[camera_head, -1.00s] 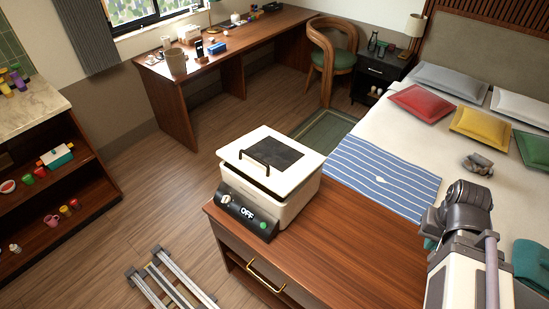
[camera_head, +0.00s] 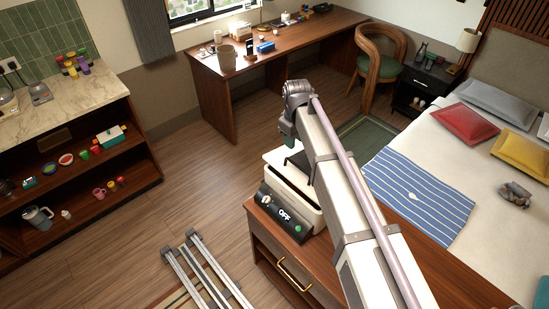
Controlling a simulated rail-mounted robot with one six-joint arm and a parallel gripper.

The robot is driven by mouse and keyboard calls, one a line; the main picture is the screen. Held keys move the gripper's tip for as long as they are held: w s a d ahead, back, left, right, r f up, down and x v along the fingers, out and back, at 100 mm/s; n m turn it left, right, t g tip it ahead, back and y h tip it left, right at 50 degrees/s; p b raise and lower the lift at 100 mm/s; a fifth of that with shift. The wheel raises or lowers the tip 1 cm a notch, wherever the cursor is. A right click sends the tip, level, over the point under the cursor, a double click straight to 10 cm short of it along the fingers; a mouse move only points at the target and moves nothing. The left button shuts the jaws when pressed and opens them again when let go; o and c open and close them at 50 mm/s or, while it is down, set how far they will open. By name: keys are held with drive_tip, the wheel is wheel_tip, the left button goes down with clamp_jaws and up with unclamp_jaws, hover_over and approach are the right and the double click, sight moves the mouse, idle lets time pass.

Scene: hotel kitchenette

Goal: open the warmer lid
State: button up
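The warmer (camera_head: 291,190) is a cream box with a dark front panel reading OFF. It stands on the wooden cabinet top in the middle of the head view. Its cream lid (camera_head: 274,157) shows only at its left corner and lies low over the body. My arm crosses in front of the right part of the warmer and hides the lid's dark centre and most of its handle. My wrist is above the lid's back area in the picture. My gripper's fingers are not visible, so contact with the lid cannot be told.
The wooden cabinet (camera_head: 262,228) has a brass drawer handle (camera_head: 294,273). The bed with a striped runner (camera_head: 418,196) is at the right. A desk (camera_head: 215,75) and chair (camera_head: 378,62) stand behind. Metal rails (camera_head: 205,272) lie on the floor at front left; open floor is left of the cabinet.

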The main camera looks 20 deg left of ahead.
sight(296, 164)
drive_tip(key=f+b, duration=0.7)
drive_tip(key=d+f+b, duration=0.1)
drive_tip(key=f+b, duration=0.3)
drive_tip(key=shift+w+d, duration=0.1)
drive_tip(key=shift+r, duration=0.15)
clamp_jaws()
